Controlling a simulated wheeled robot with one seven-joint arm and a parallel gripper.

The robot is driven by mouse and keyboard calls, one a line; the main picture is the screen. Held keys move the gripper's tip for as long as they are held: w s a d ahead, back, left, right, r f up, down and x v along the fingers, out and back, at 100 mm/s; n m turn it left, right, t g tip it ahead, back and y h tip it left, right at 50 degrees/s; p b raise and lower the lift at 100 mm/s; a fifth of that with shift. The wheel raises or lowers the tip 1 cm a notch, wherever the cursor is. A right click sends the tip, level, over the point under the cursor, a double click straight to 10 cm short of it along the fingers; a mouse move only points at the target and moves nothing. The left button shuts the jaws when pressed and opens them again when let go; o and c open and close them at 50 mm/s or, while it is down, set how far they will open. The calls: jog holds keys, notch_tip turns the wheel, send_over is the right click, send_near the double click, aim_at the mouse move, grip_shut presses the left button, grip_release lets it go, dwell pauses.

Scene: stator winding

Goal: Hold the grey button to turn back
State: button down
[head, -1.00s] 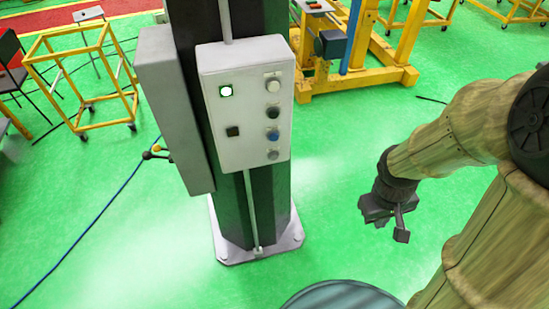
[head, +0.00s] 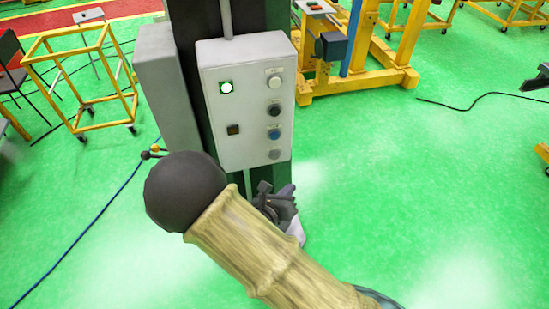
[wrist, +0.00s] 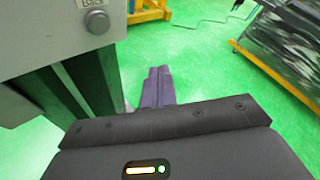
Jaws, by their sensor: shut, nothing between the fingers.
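The control box (head: 225,155) is a pale panel on a dark column. The grey button (head: 274,154) is the lowest in its right-hand column of buttons. In the wrist view a round grey button (wrist: 97,21) sits at the upper left under a label reading "Back". My gripper (head: 286,192) is below the box in the head view, partly hidden by my own arm. In the wrist view my gripper's fingers (wrist: 158,72) are together and empty, to the right of and below the button, not touching it.
Above the grey button are a blue button (head: 274,134), a black button (head: 274,110) and a whitish button (head: 275,82). A lit lamp (head: 227,88) is at the upper left of the box. Yellow frames (head: 360,80) stand behind. Green floor is open to the right.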

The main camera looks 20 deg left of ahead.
aim_at(275, 156)
jog(key=shift+a+f+n+y, duration=0.15)
jog(key=shift+a+n+y, duration=0.25)
jog(key=shift+a+y, duration=0.15)
jog(key=shift+a, duration=0.1)
jog(key=w+a, duration=0.4)
jog(key=w, duration=0.3)
jog(key=shift+w+a, duration=0.2)
dwell(1.9)
jog(key=shift+w+a, duration=0.2)
jog(key=shift+w, duration=0.15)
